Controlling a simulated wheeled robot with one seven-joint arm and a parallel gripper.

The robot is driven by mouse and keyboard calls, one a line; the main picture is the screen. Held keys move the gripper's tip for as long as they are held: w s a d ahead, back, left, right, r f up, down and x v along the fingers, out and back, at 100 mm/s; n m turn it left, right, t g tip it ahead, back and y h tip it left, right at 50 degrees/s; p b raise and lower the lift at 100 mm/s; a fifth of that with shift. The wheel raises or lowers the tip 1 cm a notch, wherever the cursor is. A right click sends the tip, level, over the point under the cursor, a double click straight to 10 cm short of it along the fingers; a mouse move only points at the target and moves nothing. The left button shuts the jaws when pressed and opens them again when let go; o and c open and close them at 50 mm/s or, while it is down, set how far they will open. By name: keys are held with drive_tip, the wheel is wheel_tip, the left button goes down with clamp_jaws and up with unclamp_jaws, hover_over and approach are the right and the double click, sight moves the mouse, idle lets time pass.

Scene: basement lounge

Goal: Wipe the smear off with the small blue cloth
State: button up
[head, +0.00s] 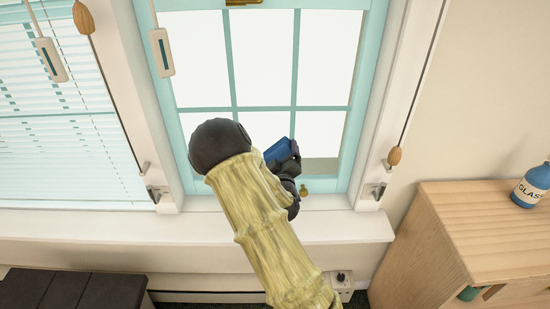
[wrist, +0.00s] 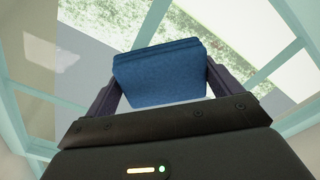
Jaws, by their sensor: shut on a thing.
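The small blue cloth (wrist: 158,72) is folded into a thick pad between the two fingers of my gripper (wrist: 160,88). In the head view the cloth (head: 277,151) shows beside my gripper (head: 287,153), in front of the lower panes of the teal-framed window (head: 352,181). I cannot tell whether the cloth touches the glass. A small pale patch (wrist: 68,59) shows at the upper left of the wrist view; I cannot tell whether it is the smear. My arm hides part of the lower window.
A white sill (head: 350,226) runs below the window. Blind cords hang on both sides, one with a wooden tassel (head: 395,156). A wooden cabinet (head: 480,220) with a blue bottle (head: 530,186) stands at the right. A dark bench (head: 70,289) is at the lower left.

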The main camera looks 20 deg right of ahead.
sight(270, 157)
drive_tip(key=shift+d, duration=0.25)
drive_tip(key=shift+s, duration=0.1)
drive_tip(key=shift+a, duration=0.15)
drive_tip(key=shift+w+a+r, duration=0.1)
drive_tip(key=shift+w+a, duration=0.25)
drive_tip(key=shift+a, duration=0.5)
drive_tip(key=shift+w+a, duration=0.3)
drive_tip(key=shift+a, duration=0.5)
drive_tip(key=shift+w+a, duration=0.3)
drive_tip(key=shift+a, duration=0.6)
drive_tip(key=shift+w+a, duration=0.25)
drive_tip(key=shift+a, duration=0.65)
drive_tip(key=shift+w+a, duration=0.3)
drive_tip(key=shift+a, duration=0.55)
drive_tip(key=shift+w+a, duration=0.3)
drive_tip(key=shift+a, duration=0.5)
